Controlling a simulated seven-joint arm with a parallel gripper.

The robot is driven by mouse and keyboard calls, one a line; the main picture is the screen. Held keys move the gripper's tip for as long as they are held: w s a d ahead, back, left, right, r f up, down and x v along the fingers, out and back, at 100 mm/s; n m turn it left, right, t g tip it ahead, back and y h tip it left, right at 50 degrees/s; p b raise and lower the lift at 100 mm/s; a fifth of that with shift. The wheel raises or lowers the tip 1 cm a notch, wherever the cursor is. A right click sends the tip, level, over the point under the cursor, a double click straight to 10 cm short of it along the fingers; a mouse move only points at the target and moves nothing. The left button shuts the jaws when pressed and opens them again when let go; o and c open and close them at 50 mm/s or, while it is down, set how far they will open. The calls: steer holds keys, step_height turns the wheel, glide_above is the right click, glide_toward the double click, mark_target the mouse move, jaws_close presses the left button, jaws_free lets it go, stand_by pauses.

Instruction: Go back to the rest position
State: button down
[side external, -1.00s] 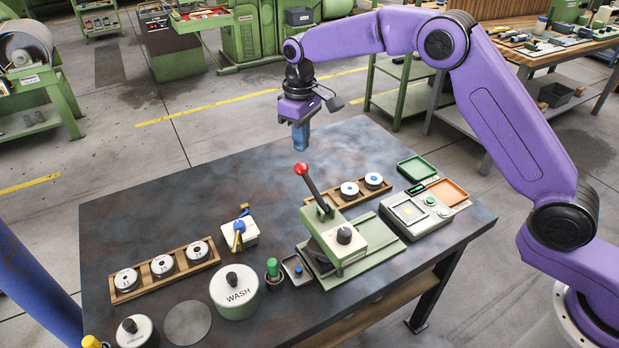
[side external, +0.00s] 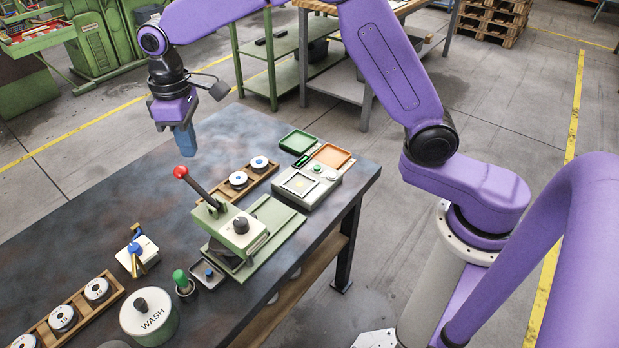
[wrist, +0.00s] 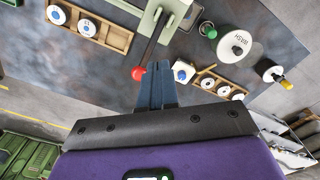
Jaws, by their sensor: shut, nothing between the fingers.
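My gripper (side external: 184,141) hangs over the far edge of the dark work table (side external: 225,140), with its blue fingers shut and pointing down. It holds nothing. In the wrist view the blue fingers (wrist: 157,88) are pressed together, with the table beyond them. A green press (side external: 240,232) with a red-knobbed lever (side external: 195,182) stands on the table, apart from my gripper and nearer the camera.
A wooden rack with white discs (side external: 250,178) lies behind the press. A scale (side external: 305,187), a green tray (side external: 298,142) and an orange tray (side external: 331,155) are at right. A WASH pot (side external: 149,318), a white block (side external: 138,255) and another disc rack (side external: 66,315) are at left.

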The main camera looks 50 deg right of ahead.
steer(key=s+d+n, duration=0.1)
steer(key=s+d, duration=0.4)
steer(key=s, duration=0.6)
steer(key=s+d+n, duration=0.2)
steer(key=s+d, duration=0.4)
steer(key=s, duration=0.5)
steer(key=s+d+n, duration=0.2)
steer(key=s+d, duration=0.4)
steer(key=s, duration=0.5)
steer(key=shift+s+d, duration=0.2)
steer(key=shift+s, duration=0.2)
